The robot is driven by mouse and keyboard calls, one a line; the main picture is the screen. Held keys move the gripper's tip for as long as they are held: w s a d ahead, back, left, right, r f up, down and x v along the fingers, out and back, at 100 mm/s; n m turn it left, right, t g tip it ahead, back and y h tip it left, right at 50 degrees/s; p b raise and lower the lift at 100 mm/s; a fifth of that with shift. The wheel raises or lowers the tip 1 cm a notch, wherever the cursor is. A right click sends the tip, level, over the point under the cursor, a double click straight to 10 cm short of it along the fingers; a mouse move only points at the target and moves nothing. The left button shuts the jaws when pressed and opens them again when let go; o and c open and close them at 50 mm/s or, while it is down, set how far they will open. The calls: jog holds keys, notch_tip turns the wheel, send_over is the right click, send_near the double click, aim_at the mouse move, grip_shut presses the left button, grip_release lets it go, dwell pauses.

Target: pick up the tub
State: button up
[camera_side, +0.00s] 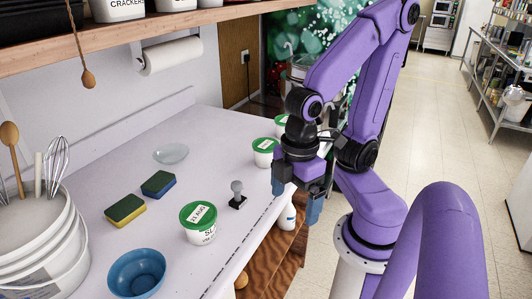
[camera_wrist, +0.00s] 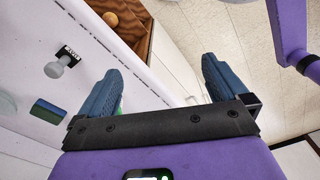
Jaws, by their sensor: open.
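White tubs with green lids stand on the white counter. The nearest tub (camera_side: 200,222) has a label on its lid and side. A second tub (camera_side: 264,152) and a third tub (camera_side: 281,122) stand farther back, close to my arm. My gripper (camera_side: 296,192) is at the counter's front edge, with its blue fingers apart and nothing between them. In the wrist view my gripper (camera_wrist: 160,78) is open over the counter edge, cabinet front and floor. A sliver of green shows beside its left finger there, mostly hidden; I cannot tell which tub it is.
A small grey-knobbed stamp (camera_side: 237,195) stands between the nearest tub and my gripper. Two sponges (camera_side: 126,209), a blue bowl (camera_side: 137,273), a clear dish (camera_side: 171,153) and a white bucket of utensils (camera_side: 45,255) are to the left. A shelf (camera_side: 160,22) overhangs the counter.

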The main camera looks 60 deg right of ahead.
jog(key=w+d+f+n+h, duration=0.1)
jog(key=w+d+h, duration=0.25)
jog(key=w, duration=0.25)
jog(key=w+d+f+n+h, duration=0.1)
jog(key=w+d+f+h, duration=0.1)
jog(key=w+h, duration=0.3)
jog(key=n+g+h, duration=0.1)
jog(key=n+h, duration=0.1)
jog(key=h, duration=0.4)
send_near(259, 153)
jog(key=shift+y, duration=0.25)
jog(key=x, duration=0.6)
jog(key=shift+s+d+r, duration=0.15)
jog(key=shift+d+r, duration=0.05)
jog(key=shift+d, duration=0.3)
jog(key=shift+x, duration=3.05)
jog(key=shift+f, duration=0.1)
jog(key=c, duration=1.1)
